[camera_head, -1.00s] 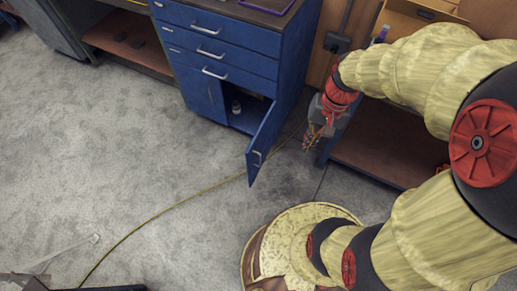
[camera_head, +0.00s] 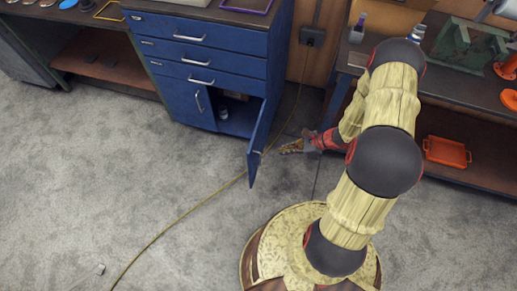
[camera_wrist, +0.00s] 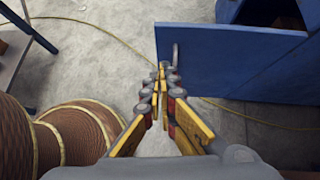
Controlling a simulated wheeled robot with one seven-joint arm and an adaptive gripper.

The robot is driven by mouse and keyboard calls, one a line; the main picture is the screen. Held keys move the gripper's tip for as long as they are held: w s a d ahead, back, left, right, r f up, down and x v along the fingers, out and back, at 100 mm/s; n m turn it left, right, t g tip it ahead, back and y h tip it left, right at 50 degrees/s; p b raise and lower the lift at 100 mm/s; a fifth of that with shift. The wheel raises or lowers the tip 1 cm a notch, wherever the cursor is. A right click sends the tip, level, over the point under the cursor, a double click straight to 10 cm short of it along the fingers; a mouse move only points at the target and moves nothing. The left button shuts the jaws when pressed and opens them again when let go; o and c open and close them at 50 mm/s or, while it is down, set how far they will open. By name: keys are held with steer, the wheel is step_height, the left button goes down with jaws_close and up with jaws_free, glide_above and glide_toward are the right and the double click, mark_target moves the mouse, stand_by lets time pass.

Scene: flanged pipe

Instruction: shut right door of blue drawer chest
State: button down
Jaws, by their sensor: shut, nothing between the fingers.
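The blue drawer chest (camera_head: 215,62) stands at the back with its drawers closed. Its right door (camera_head: 259,143) is swung open toward the front, and the left door (camera_head: 194,104) is closed. My gripper (camera_head: 284,150) is to the right of the open door, shut and empty, pointing at the door's right-hand face. In the wrist view the door (camera_wrist: 225,58) spans the upper right, and my gripper (camera_wrist: 163,72) has its fingertips together near the door's free edge and grey handle (camera_wrist: 176,54). I cannot tell whether the fingertips touch the door.
A yellow cable (camera_head: 190,211) runs across the grey floor under the door. A workbench with an orange tray (camera_head: 446,152) stands at the right. A small bottle (camera_head: 223,112) is inside the cupboard.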

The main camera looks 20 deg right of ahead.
steer(key=w+d+m, duration=0.1)
steer(key=w, duration=0.1)
steer(key=b, duration=0.5)
glide_above(260, 153)
steer(key=shift+t, duration=0.3)
steer(key=shift+d+f, duration=0.1)
steer(key=shift+f, duration=3.2)
